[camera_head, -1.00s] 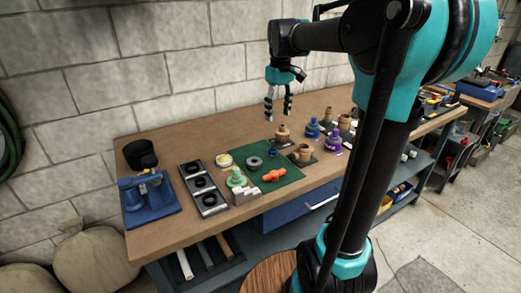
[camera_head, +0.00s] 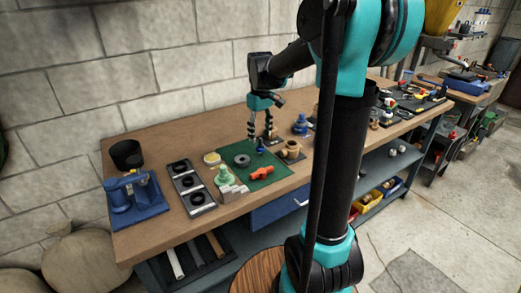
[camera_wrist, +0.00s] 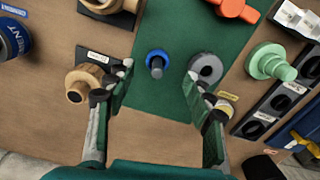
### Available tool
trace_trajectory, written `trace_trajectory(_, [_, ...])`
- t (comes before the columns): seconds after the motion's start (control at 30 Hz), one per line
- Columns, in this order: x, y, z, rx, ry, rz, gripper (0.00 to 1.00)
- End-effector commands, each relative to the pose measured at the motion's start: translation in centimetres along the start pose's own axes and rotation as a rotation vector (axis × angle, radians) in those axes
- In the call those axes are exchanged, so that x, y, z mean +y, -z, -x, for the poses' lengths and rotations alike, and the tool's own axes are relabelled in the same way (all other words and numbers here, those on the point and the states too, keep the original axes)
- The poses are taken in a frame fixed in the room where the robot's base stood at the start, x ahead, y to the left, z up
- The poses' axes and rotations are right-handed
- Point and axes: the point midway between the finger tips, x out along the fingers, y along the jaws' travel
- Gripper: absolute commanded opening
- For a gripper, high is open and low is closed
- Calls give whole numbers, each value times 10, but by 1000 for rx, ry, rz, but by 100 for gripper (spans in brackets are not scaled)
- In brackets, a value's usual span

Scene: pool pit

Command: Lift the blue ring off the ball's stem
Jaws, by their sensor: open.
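The blue ring (camera_wrist: 149,54) sits around a dark upright stem (camera_wrist: 157,68) on the green mat (camera_wrist: 165,105) in the wrist view. The ball below the stem cannot be made out. In the head view a small blue piece (camera_head: 261,146) shows at the mat's back edge, partly among my fingers. My gripper (camera_head: 260,138) is open and empty, pointing down there. In the wrist view its fingers (camera_wrist: 159,82) are spread left and right, with the ring and stem between and slightly beyond the tips. Contact is not visible.
A grey ring (camera_wrist: 206,69) lies close by the right finger. A brass fitting (camera_wrist: 84,83) stands by the left finger. An orange piece (camera_head: 261,172) and a pale green fitting (camera_head: 223,175) are nearby. A black tray (camera_head: 190,188) stands left of the mat.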

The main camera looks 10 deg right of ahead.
Motion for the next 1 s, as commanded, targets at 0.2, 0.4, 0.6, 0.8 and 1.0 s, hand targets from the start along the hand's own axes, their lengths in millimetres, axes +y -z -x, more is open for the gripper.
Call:
trace_trajectory(0.2, [3,2,-25,0,0,0,53])
trace_trajectory(0.4, [3,3,-48,0,0,0,53])
trace_trajectory(0.6, [3,2,-52,0,0,0,53])
trace_trajectory(0.8, [3,2,-52,0,0,0,39])
trace_trajectory(1.0, [3,2,-52,0,0,0,17])
